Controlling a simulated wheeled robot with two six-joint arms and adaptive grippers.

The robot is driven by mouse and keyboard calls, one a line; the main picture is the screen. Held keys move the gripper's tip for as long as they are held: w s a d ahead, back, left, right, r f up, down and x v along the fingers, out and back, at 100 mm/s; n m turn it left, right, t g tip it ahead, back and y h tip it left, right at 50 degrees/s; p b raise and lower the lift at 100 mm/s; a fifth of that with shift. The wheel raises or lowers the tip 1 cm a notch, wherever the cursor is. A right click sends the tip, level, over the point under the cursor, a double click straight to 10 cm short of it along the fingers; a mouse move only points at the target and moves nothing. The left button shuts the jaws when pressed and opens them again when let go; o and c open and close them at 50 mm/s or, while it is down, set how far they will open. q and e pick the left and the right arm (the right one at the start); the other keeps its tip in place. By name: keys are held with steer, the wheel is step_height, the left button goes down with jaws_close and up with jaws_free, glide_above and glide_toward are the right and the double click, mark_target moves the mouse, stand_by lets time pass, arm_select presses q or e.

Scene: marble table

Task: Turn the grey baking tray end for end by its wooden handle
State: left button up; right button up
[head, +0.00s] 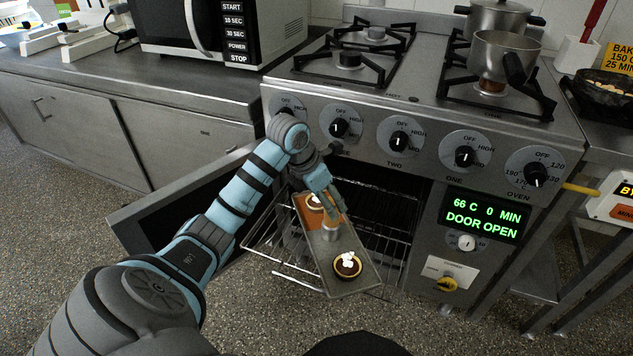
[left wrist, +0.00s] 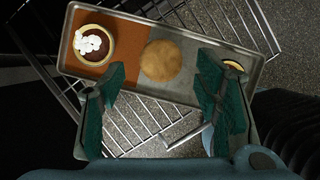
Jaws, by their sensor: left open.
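The grey baking tray (head: 359,284) lies on a wire rack in the open oven. In the left wrist view the tray (left wrist: 190,91) has an orange-brown half and a grey half. The wooden handle (head: 330,231) stands at its middle and shows as a round top (left wrist: 160,62) from above. One tart with white topping (head: 348,265) is on the near, grey end; another (left wrist: 93,46) is on the orange end. My left gripper (head: 331,206) is open just above the handle, its fingers (left wrist: 160,82) apart on either side in the wrist view. My right gripper is not in view.
The wire rack (head: 272,245) sticks out of the oven. The oven door (head: 160,207) hangs open to the left. The knob panel (head: 398,141) is above the tray, with the stove top and pots (head: 503,58) higher. A microwave (head: 215,30) stands at the upper left.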

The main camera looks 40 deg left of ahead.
arm_select(q)
steer(key=b+x, duration=0.1)
steer(key=x, duration=0.3)
steer(key=shift+w+f, duration=0.1)
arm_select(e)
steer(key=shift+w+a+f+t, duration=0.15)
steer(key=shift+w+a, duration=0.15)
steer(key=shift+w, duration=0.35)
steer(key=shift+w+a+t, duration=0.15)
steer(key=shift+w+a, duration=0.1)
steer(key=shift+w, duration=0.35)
arm_select(q)
steer(key=shift+d, duration=0.1)
jaws_close()
steer(key=shift+r+p, duration=0.95)
steer(key=shift+r, duration=0.05)
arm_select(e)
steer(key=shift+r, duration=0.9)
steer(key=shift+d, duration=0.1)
